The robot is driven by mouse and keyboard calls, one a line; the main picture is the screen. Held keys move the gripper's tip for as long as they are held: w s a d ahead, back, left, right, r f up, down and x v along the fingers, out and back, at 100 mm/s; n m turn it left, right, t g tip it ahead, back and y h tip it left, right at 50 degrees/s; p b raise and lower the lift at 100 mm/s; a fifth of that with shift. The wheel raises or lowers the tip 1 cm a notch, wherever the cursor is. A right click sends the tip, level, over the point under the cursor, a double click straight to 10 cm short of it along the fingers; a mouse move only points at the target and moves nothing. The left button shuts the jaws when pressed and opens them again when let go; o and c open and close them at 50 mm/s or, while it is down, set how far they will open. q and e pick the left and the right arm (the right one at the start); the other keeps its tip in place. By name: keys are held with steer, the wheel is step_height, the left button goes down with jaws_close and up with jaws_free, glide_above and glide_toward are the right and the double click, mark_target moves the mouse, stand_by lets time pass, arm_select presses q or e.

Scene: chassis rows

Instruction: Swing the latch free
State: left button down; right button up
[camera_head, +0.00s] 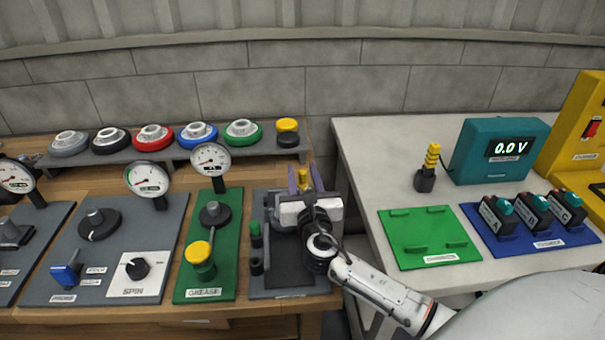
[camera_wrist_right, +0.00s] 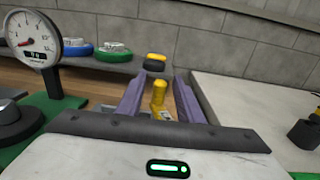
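My right gripper (camera_head: 304,182) reaches over the dark grey panel (camera_head: 268,285) at the right end of the wooden bench. In the right wrist view its two purple fingers (camera_wrist_right: 160,92) stand apart. A yellow upright knob (camera_wrist_right: 159,93), which may be the latch handle, shows between them with a gap on both sides. In the head view only a bit of yellow (camera_head: 303,177) shows between the fingers. My gripper and wrist hide the panel's back part, so the latch's body and position cannot be made out. My left gripper is not in view.
The green GREASE panel (camera_head: 188,285) with its gauge (camera_head: 211,158) and yellow-capped post (camera_head: 199,254) stands close on the left. A rack of coloured discs (camera_head: 153,138) runs behind. A gap separates the bench from the white table (camera_head: 375,150) on the right.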

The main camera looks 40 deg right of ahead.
steer(key=v, duration=1)
steer(key=shift+s, duration=0.15)
